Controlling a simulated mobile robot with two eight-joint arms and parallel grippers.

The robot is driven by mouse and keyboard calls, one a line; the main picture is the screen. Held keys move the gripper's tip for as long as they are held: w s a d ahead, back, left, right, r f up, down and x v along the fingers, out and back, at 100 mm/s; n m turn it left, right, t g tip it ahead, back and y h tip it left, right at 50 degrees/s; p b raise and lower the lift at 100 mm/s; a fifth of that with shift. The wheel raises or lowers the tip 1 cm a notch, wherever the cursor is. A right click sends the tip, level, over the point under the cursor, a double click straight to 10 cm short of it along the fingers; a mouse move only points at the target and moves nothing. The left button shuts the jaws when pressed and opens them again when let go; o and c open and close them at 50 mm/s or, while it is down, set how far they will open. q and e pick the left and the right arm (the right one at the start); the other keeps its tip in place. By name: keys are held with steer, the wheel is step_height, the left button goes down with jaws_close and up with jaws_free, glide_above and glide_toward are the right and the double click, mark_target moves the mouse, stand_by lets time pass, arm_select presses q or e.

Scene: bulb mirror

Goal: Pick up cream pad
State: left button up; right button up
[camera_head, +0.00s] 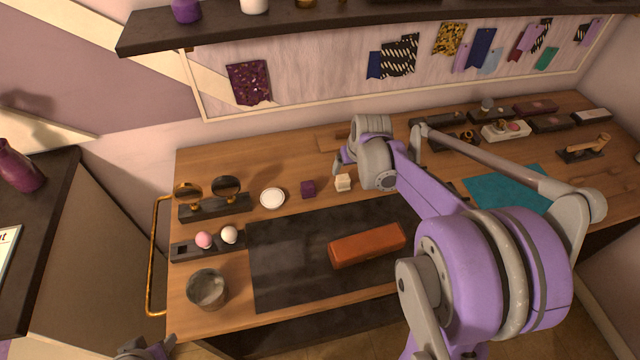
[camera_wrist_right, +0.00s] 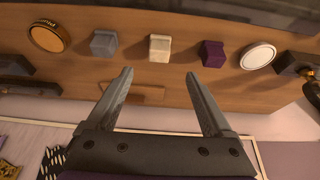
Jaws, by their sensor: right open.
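The cream pad (camera_head: 343,182), a small cream block, sits on the wooden table behind the dark mat. In the right wrist view the cream pad (camera_wrist_right: 160,47) lies between a grey block and a purple block, beyond my fingertips and centred in the gap. My right gripper (camera_wrist_right: 159,76) is open and empty. In the head view my right gripper (camera_head: 345,165) is just behind the cream pad, with no contact seen. My left gripper (camera_head: 146,350) shows only partly at the bottom edge; its fingers cannot be made out.
A purple block (camera_head: 308,188) and a white round disc (camera_head: 272,198) are left of the cream pad. The grey block (camera_wrist_right: 104,44) and an orange-rimmed disc (camera_wrist_right: 47,38) are on its other side. An orange-brown case (camera_head: 367,245) lies on the dark mat (camera_head: 285,285).

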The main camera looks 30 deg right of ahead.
mark_target(343, 178)
steer(key=x, duration=0.6)
steer(key=shift+w+d+r, duration=0.15)
steer(key=shift+w+d, duration=0.05)
steer(key=shift+d, duration=0.05)
steer(key=x, duration=0.5)
steer(key=shift+w+a+f, duration=0.1)
steer(key=shift+f, duration=0.25)
jaws_close()
